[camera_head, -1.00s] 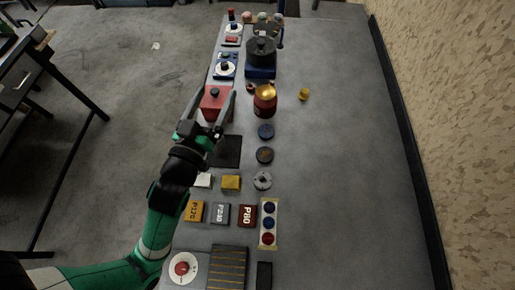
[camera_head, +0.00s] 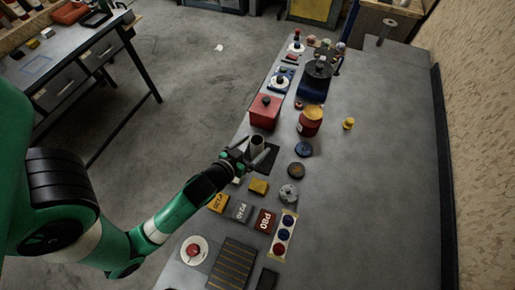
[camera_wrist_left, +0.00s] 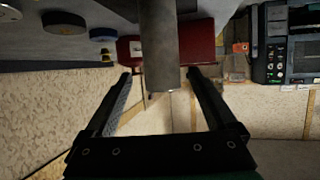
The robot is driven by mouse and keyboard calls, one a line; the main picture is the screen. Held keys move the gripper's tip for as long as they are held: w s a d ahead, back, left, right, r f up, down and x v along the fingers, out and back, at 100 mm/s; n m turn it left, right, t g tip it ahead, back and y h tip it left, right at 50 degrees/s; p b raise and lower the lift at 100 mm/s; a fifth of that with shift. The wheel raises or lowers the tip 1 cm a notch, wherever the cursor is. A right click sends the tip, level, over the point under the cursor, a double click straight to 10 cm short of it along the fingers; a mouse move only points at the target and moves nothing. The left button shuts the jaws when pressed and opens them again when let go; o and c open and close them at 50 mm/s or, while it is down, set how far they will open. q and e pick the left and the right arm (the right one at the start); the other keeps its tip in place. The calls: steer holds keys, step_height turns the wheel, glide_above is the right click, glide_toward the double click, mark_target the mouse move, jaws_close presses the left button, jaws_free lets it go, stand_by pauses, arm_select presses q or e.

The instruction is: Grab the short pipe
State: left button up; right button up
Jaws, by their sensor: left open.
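The short pipe (camera_head: 257,143) is a grey cylinder standing upright on a dark square mat (camera_head: 268,160) in the head view. My left gripper (camera_head: 252,153) is open, low beside the pipe, with its fingers pointing towards it. In the left wrist view the pipe (camera_wrist_left: 160,50) fills the upper middle, in line with the gap between the open fingertips (camera_wrist_left: 156,77). The fingers look apart from it on both sides. How deep it sits between them I cannot tell. My right gripper is not in view.
A red box (camera_head: 264,116) stands just behind the pipe. A red jar with a yellow top (camera_head: 311,121) and round discs (camera_head: 303,149) stand to the right. Sanding blocks (camera_head: 242,211) lie in front.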

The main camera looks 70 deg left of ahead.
mark_target(260, 140)
arm_select(q)
steer(key=b+x, duration=0.1)
steer(key=x, duration=0.4)
steer(key=shift+w+a+f, duration=0.15)
steer(key=shift+a+f, duration=0.15)
steer(key=shift+r, duration=0.1)
jaws_close()
